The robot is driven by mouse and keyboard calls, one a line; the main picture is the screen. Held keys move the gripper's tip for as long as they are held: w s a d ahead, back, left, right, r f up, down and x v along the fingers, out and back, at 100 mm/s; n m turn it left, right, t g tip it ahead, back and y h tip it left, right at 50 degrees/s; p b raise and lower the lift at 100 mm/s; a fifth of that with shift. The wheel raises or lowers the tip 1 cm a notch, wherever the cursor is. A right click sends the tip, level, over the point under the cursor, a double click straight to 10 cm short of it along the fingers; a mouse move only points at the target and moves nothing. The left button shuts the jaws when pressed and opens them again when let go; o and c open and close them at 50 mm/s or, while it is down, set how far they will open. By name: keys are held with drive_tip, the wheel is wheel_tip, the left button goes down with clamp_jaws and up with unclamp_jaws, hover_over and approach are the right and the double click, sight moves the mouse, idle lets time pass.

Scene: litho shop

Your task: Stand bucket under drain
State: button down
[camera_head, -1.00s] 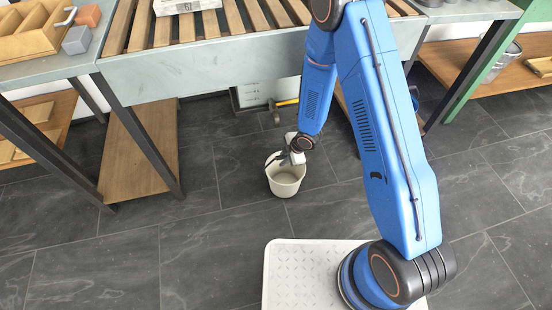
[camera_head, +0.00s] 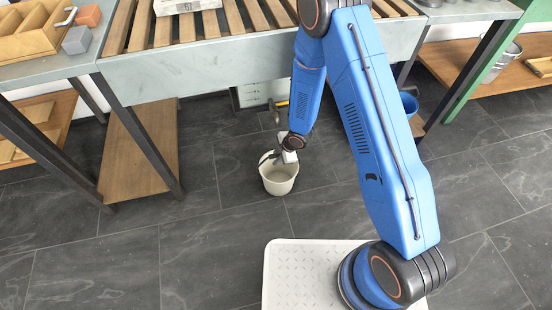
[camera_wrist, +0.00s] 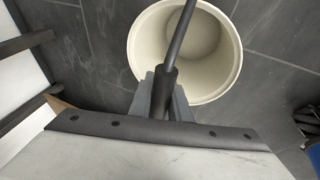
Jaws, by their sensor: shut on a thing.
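The off-white bucket (camera_head: 279,182) is upright and empty at the middle of the head view, in front of the slatted-top sink unit. I cannot tell whether its base touches the floor. My gripper (camera_head: 284,154) is at its rim, shut on its dark handle. In the wrist view my gripper (camera_wrist: 162,98) closes around the handle's thick grip, and the bucket (camera_wrist: 222,62) opens below, with a bare inside. What looks like the drain, a small brass-coloured outlet (camera_head: 281,103), shows under the sink unit behind the bucket, partly covered by my arm.
The grey sink unit (camera_head: 200,70) overhangs the floor, with dark table legs (camera_head: 140,140) and a low wooden shelf (camera_head: 120,160) at left. A white marked panel (camera_head: 252,94) stands beneath it. A blue container (camera_head: 408,104) is right of my arm. The dark tiled floor (camera_head: 210,240) in front is clear.

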drive_tip(key=shift+f, duration=0.1)
drive_tip(key=c, duration=1.7)
unclamp_jaws()
drive_tip(key=shift+o, duration=0.2)
drive_tip(key=v, duration=1.2)
